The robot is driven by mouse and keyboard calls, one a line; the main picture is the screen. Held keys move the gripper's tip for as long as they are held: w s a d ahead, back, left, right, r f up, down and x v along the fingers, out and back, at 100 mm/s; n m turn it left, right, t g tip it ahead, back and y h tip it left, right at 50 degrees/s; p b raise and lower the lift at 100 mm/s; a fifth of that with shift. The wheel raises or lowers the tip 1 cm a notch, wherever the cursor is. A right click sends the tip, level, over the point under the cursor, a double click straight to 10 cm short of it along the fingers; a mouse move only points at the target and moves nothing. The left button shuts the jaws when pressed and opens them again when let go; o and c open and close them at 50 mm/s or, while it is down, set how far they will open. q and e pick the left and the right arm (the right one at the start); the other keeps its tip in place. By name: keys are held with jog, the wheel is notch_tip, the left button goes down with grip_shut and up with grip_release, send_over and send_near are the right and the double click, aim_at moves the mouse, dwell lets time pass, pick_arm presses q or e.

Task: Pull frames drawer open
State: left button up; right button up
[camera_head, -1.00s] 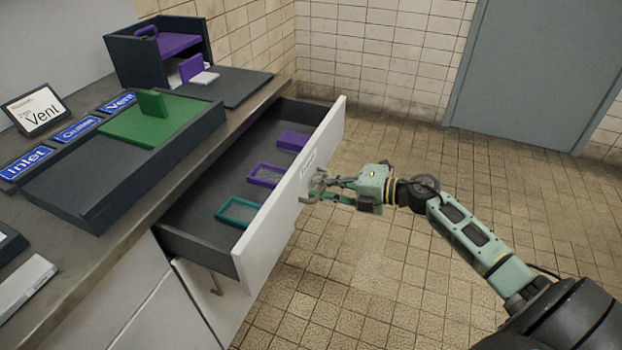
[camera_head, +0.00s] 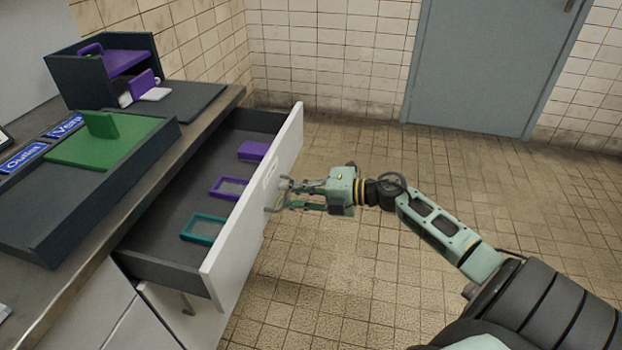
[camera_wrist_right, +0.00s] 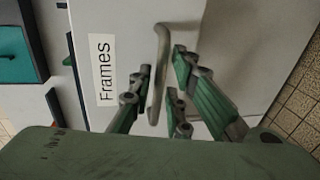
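The frames drawer (camera_head: 262,195) stands out from the cabinet with its white front facing right in the head view. The wrist view shows its "Frames" label (camera_wrist_right: 103,69) and its pale bar handle (camera_wrist_right: 160,75). My right gripper (camera_head: 279,197) is at the drawer front, over the handle. In the wrist view its green fingers (camera_wrist_right: 165,84) are apart, on either side of the handle, with small gaps visible. Inside the drawer lie a teal frame (camera_head: 188,236), a purple frame (camera_head: 215,191) and a purple block (camera_head: 253,151). My left gripper is out of view.
The countertop (camera_head: 200,130) carries a dark tray with a green plate (camera_head: 95,150), a dark shelf box with purple parts (camera_head: 62,85), and blue signs (camera_head: 22,158). The tiled floor (camera_head: 330,270) right of the drawer is clear. A grey door (camera_head: 480,65) is behind.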

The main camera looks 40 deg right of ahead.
jog(key=v, duration=1.1)
jog(key=shift+f, duration=0.1)
